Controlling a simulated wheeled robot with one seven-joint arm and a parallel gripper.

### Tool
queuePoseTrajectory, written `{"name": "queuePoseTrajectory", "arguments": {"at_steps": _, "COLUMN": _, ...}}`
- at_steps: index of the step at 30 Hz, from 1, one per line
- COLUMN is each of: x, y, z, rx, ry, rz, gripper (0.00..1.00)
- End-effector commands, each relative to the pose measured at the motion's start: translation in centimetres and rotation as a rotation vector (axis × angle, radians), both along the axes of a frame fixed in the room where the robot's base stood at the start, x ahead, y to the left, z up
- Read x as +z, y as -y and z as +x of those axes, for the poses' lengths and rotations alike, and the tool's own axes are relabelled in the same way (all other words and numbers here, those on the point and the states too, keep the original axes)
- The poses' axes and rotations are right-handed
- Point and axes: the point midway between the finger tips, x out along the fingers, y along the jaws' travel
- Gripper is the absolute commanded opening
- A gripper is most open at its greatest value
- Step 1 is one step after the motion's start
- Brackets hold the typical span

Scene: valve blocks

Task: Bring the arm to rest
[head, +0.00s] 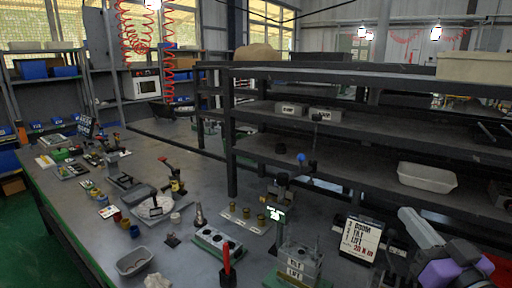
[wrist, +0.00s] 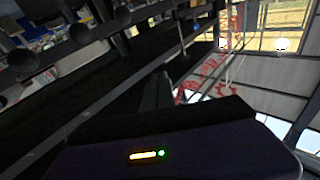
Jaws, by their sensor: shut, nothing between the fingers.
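My gripper (wrist: 164,88) shows in the wrist view as a dark narrow shape above the dark housing with a lit strip and a green light. Its fingers are together and nothing shows between them. It points toward open air, with shelving at left and windows and roof at right. In the head view, grey, black and purple parts of my arm (head: 440,270) stand at the lower right, in front of the bench and beside the sign; I cannot make out the fingertips there. A grey valve block (head: 299,262) with labels reading TILT and LIFT sits on the bench left of my arm.
A sign (head: 360,240) stands close left of my arm. Dark shelves (head: 370,155) rise behind, with a pale bin (head: 427,178) on one. Another block (head: 216,240), a red-handled tool (head: 227,264) and a grey tray (head: 134,262) are on the bench (head: 185,268).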

Motion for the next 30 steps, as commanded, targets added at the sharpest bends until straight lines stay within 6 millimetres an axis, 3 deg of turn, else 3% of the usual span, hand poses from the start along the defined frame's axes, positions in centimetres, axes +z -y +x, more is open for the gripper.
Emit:
{"name": "queuePoseTrajectory", "arguments": {"at_steps": 8, "x": -2.8, "y": 1.3, "z": -3.2, "rx": -0.132, "ry": 0.034, "rz": 0.06, "gripper": 0.0}}
{"name": "queuePoseTrajectory", "arguments": {"at_steps": 14, "x": -6.6, "y": 1.0, "z": -7.3, "rx": -0.215, "ry": 0.036, "rz": 0.084, "gripper": 0.0}}
{"name": "queuePoseTrajectory", "arguments": {"at_steps": 21, "x": -11.4, "y": -1.0, "z": -14.6, "rx": -0.276, "ry": 0.009, "rz": 0.07, "gripper": 0.0}}
{"name": "queuePoseTrajectory", "arguments": {"at_steps": 30, "x": -15.4, "y": -4.9, "z": -24.4, "rx": -0.259, "ry": -0.073, "rz": 0.007, "gripper": 0.0}}
